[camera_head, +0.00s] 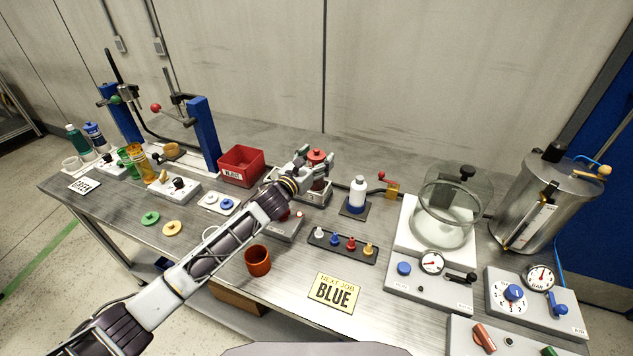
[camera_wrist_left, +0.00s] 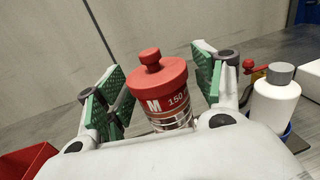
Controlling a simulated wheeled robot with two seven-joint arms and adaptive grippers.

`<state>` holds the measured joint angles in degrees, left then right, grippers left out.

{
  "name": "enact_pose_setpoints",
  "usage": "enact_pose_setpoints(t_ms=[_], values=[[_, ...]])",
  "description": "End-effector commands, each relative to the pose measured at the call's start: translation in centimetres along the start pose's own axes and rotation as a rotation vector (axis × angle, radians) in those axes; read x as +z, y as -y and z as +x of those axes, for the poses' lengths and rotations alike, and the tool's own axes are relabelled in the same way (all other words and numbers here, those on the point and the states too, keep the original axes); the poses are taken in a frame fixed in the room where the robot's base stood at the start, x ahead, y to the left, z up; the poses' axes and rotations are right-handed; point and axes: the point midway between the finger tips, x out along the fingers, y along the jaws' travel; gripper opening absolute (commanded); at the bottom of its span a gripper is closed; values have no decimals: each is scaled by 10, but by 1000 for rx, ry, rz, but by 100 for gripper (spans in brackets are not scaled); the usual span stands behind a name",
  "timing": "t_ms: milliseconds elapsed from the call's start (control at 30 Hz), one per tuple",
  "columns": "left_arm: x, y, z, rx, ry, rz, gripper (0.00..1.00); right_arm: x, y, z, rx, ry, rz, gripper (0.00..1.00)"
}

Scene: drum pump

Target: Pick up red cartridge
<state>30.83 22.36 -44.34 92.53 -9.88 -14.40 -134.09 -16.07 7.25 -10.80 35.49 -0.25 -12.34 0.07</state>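The red cartridge (camera_head: 318,158) stands upright in a grey holder at the back middle of the bench. In the left wrist view its red cap with a knob and the marks "M" and "150" show (camera_wrist_left: 165,88). My left gripper (camera_head: 309,157) is at the cartridge. In the left wrist view its green-padded fingers are spread wide on either side of the cartridge (camera_wrist_left: 157,82), with gaps to both pads. The lower part of the cartridge is hidden by the gripper body. My right gripper is in neither view.
A red bin (camera_head: 241,166) stands left of the gripper. A white bottle (camera_head: 357,194) on a blue base and a red-knobbed valve (camera_head: 391,188) stand to the right. A rack of small coloured plugs (camera_head: 342,246) and an orange cup (camera_head: 258,260) are in front.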

Motion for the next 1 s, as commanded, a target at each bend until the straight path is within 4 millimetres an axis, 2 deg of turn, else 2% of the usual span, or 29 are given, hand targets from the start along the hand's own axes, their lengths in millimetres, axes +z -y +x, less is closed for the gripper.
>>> enact_pose_setpoints(t_ms=[33,400,500,767,1000], values=[[0,0,0,0,0,0,60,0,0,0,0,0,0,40],[0,0,0,0,0,0,13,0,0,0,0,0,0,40],[1,0,0,0,2,0,3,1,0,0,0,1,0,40],[2,0,0,0,2,1,3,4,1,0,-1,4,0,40],[12,0,0,-1,4,2,3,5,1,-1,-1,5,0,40]])
